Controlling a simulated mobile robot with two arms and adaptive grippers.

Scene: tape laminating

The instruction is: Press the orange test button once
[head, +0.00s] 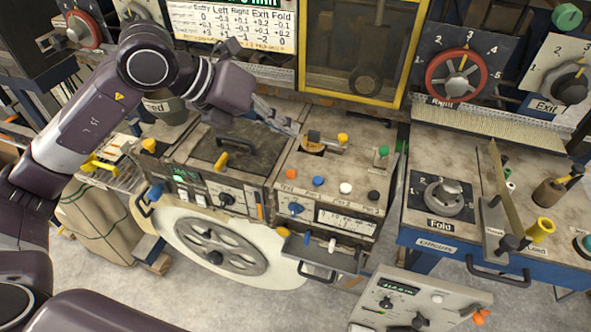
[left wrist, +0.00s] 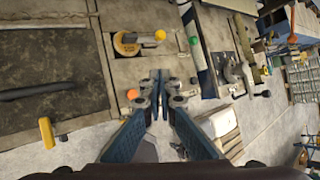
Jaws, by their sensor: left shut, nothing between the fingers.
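The orange button (head: 291,174) is at the left end of a row of buttons on the worn control bench in the head view. It also shows in the left wrist view (left wrist: 133,94), close beside the left finger. A blue button (head: 318,181), a white button (head: 346,187) and a dark button (head: 374,195) follow to its right. My left gripper (head: 294,129) is shut and empty, above the bench and behind the button row. Its closed fingertips (left wrist: 160,78) show in the left wrist view. I cannot tell their exact height. My right gripper is not in view.
A yellow-handled lever and orange disc (left wrist: 126,43) lie near the fingertips. A green knob (head: 383,151) stands at the bench's right edge. A dark plate with a handle (head: 223,146) lies left. A panel (head: 415,300) with orange knobs stands in front.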

